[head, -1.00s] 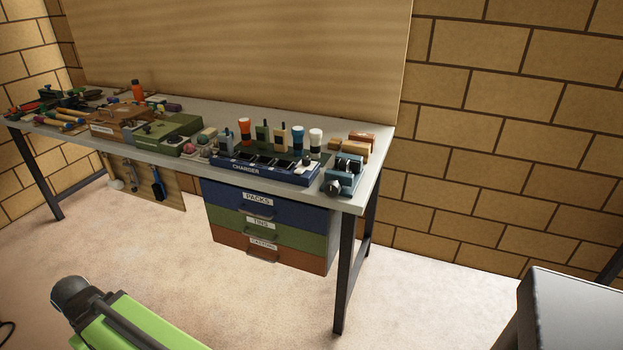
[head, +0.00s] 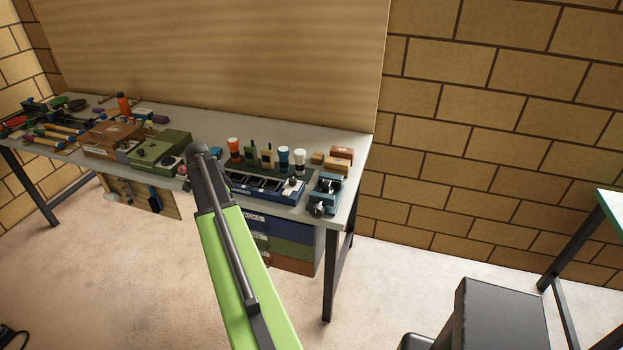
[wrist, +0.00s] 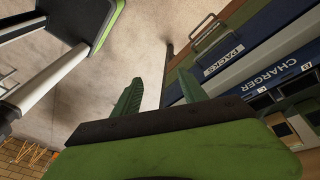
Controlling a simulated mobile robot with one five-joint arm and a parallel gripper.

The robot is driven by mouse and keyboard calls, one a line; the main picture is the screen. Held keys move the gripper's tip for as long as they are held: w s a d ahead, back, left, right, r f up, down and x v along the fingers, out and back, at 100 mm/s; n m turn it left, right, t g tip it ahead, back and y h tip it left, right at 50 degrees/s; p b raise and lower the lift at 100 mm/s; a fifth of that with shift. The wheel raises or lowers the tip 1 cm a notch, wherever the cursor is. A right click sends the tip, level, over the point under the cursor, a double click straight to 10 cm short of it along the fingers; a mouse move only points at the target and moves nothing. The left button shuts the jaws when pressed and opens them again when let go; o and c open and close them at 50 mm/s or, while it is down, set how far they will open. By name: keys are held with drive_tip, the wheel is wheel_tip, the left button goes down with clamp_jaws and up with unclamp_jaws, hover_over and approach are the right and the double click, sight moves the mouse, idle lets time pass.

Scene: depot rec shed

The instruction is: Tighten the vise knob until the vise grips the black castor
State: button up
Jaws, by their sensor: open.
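The blue vise (head: 332,186) stands at the right front corner of the workbench. Its dark round knob (head: 317,209) faces the bench's front edge. A dark shape shows near the vise jaws, but it is too small to tell whether it is the black castor or whether it is gripped. My gripper (wrist: 158,88) shows in the wrist view with its two green fingers apart and nothing between them. It is in front of the bench, near the drawers and charger, left of the vise. The vise is not in the wrist view.
The charger (head: 262,187) sits left of the vise, with bottles and packs behind it. Wooden blocks (head: 338,157) lie behind the vise. A green case (head: 163,150) and tools fill the bench's left. Drawers (head: 290,243) hang below. A dark stool (head: 495,318) stands at lower right.

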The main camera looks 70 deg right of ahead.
drive_tip(key=s+d+r+m+p, duration=0.3)
drive_tip(key=s+d+r+m, duration=0.3)
drive_tip(key=d, duration=0.3)
drive_tip(key=m+g+y+p, duration=0.1)
drive_tip(key=m+g+p, duration=0.1)
drive_tip(key=m, duration=0.3)
approach(314, 206)
drive_tip(key=b+x, duration=1)
drive_tip(key=b, duration=0.5)
drive_tip(key=shift+w, duration=0.15)
drive_tip(key=shift+s+f+b, duration=0.3)
drive_tip(key=shift+f+b, duration=0.1)
drive_tip(key=shift+r, duration=0.1)
clamp_jaws()
drive_tip(key=shift+a, duration=0.2)
drive_tip(key=shift+d+t, duration=0.1)
drive_tip(key=shift+t, duration=0.3)
